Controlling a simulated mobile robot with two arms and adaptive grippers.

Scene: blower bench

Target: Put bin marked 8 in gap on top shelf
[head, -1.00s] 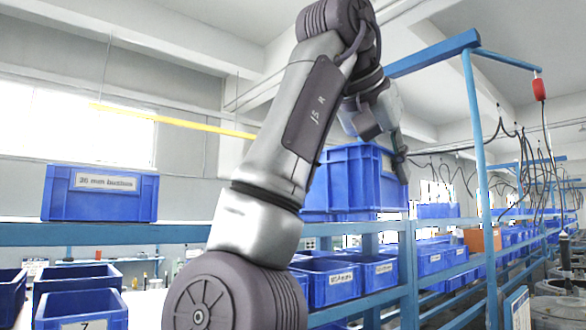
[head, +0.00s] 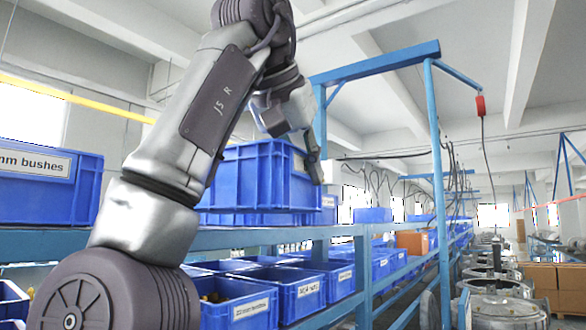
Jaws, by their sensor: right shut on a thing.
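A blue bin (head: 250,182) is at top-shelf height in the middle of the head view. My right gripper (head: 314,168) is shut on its right upper edge, and my arm covers its left part. No number shows on its visible sides, so I cannot read its mark. The top shelf (head: 240,238) is a blue beam running under it. I cannot tell whether the bin touches the shelf. A blue bin labelled "mm bushes" (head: 48,205) stands on the top shelf at the left. My left gripper is not in view.
Several blue bins (head: 300,290) fill the lower shelf. A smaller blue bin (head: 328,212) shows just right of the held one. A blue upright post (head: 440,190) with an overhead frame stands to the right. Metal drums (head: 495,290) and cardboard boxes (head: 560,280) are at far right.

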